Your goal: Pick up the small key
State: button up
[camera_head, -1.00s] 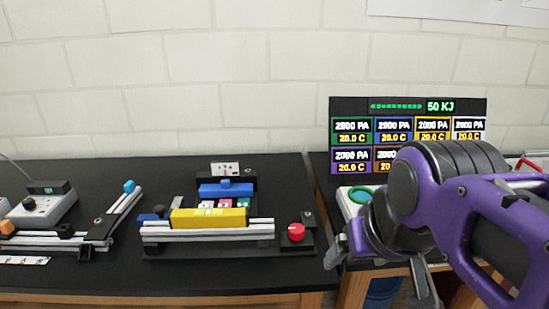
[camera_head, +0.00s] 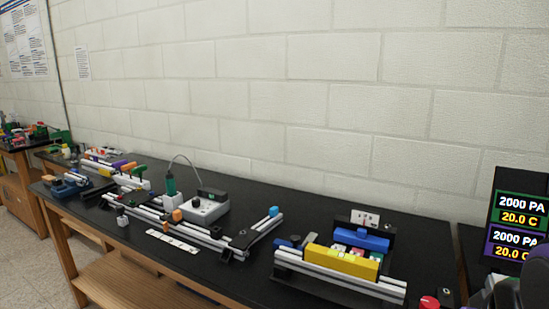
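I cannot make out a small key in the head view; anything that small on the bench is too small to tell. An aluminium extrusion frame (camera_head: 203,241) lies on the black bench, with an orange block (camera_head: 177,215) and a blue block (camera_head: 273,211) on it. To its right is another extrusion fixture (camera_head: 300,264) with a long yellow block (camera_head: 342,262) and a blue block (camera_head: 361,237) behind it. My gripper is out of view; only a dark and purple part of my arm shows at the lower right edge.
The black bench (camera_head: 405,267) runs along a white block wall. A grey box (camera_head: 205,208) with a cable stands behind the frame, and a white strip (camera_head: 172,241) lies in front. A red knob (camera_head: 429,302) is at lower right, near a display panel (camera_head: 520,215). Floor is clear at left.

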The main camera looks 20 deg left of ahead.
aim_at(118, 164)
jog(key=u, duration=1.7)
jog(key=i+j, duration=0.2)
jog(key=j, duration=0.15)
jog(key=i+j+u, duration=0.15)
jog(key=j, duration=0.2)
jog(key=i+j+u, duration=0.35)
jog(key=i+j, duration=0.2)
jog(key=i, duration=0.2)
jog(key=i+j+u, duration=0.1)
jog(key=i+u, duration=0.3)
jog(key=i, duration=0.7)
jog(key=i+z, duration=0.1)
jog(key=i, duration=1.05)
jog(key=i+z, duration=0.45)
jog(key=i+j+z, duration=0.15)
jog(key=i+z, duration=0.15)
jog(key=z, duration=0.15)
jog(key=i+z, duration=0.15)
jog(key=z, duration=0.25)
jog(key=i+z, duration=0.15)
jog(key=z, duration=0.25)
jog(key=i+j+z, duration=0.1)
jog(key=z, duration=0.3)
